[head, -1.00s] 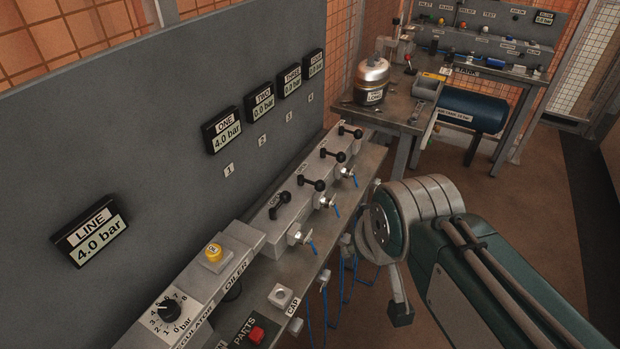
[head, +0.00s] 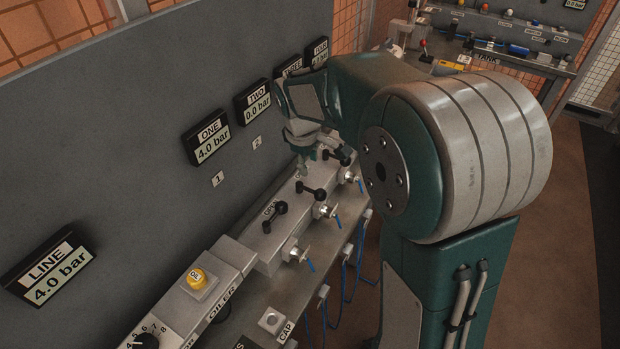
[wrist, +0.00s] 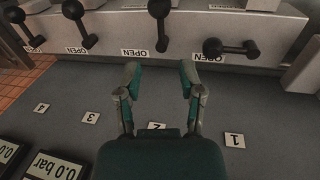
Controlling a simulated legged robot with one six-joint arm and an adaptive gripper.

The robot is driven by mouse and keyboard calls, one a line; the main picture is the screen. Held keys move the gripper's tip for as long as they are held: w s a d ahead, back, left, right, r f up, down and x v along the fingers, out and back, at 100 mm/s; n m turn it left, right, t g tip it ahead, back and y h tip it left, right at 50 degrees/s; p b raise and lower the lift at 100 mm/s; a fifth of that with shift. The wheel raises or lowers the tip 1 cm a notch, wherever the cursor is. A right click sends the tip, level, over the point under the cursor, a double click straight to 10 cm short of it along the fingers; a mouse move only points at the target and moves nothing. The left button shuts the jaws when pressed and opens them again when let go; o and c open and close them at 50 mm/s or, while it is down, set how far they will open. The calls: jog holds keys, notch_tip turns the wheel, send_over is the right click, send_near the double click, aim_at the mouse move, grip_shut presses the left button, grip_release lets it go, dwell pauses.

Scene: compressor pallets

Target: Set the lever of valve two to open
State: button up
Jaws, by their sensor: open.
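The black lever of valve two (head: 311,190) stands on the grey valve block (head: 268,243). In the wrist view this lever (wrist: 160,28) points across the block beside an OPEN label (wrist: 138,53). My gripper (wrist: 160,72) is open and empty, its fingers apart and short of the lever, above the plate marked 2. In the head view my gripper (head: 304,166) hangs just behind the lever of valve two, partly hidden by its own links. Gauge TWO (head: 256,103) reads 0.0 bar.
The valve one lever (wrist: 230,48) lies along the block, unlike lever two. The valve three lever (wrist: 77,22) stands on the other side. Gauge ONE (head: 208,139) reads 4.0 bar on the upright grey panel. My arm covers much of the bench's far end.

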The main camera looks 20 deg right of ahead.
aim_at(312, 190)
jog(key=f, duration=0.3)
jog(key=w+d+f, duration=0.1)
jog(key=f, duration=0.6)
jog(key=shift+w+d+f, duration=0.2)
jog(key=shift+w+f, duration=0.1)
jog(key=shift+f, duration=0.1)
grip_shut()
